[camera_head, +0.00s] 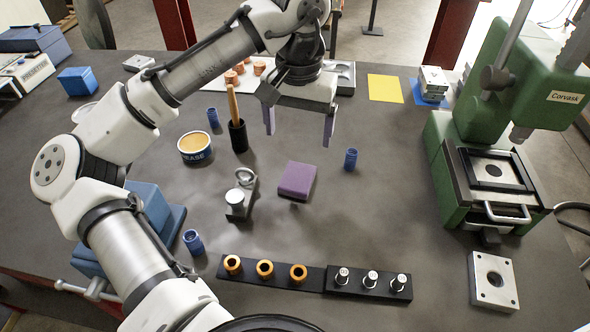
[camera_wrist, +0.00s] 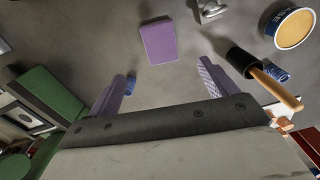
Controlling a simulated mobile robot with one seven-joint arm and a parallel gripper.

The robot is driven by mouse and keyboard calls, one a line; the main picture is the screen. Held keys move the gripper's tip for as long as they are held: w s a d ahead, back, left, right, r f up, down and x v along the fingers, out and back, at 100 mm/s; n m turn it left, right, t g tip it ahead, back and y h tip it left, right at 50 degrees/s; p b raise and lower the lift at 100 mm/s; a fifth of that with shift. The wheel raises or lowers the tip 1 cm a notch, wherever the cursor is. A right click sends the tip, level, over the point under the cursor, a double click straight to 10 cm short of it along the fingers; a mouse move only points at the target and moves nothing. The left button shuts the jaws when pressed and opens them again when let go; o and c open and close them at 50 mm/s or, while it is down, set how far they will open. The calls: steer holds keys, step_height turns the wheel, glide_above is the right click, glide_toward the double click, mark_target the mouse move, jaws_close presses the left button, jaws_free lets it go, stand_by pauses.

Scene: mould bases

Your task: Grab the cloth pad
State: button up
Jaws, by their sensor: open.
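The cloth pad is a purple rectangular block (camera_head: 297,180) lying flat on the dark table, near the middle of the head view. It also shows at the top centre of the wrist view (camera_wrist: 158,42). My gripper (camera_head: 298,138) is open and empty, with its two purple-grey fingers pointing down. It hangs above the table behind the pad, on the far side in the head view, and does not touch it. In the wrist view the pad lies beyond the fingertips, between their lines.
A metal clamp-like tool (camera_head: 240,196) stands left of the pad, and a small blue cup (camera_head: 351,159) stands right. A grease tin (camera_head: 195,147) and a black holder with a wooden handle (camera_head: 238,136) are further left. A black strip (camera_head: 318,278) with rings and pins lies in front. A green press (camera_head: 480,130) stands right.

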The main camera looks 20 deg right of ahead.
glide_above(298, 176)
steer(key=f, duration=0.6)
steer(key=shift+s+f, duration=0.2)
steer(key=shift+f, duration=0.2)
steer(key=shift+w+f+p, duration=0.15)
steer(key=shift+f+p, duration=0.8)
steer(key=shift+f, duration=1.75)
steer(key=c, duration=1.1)
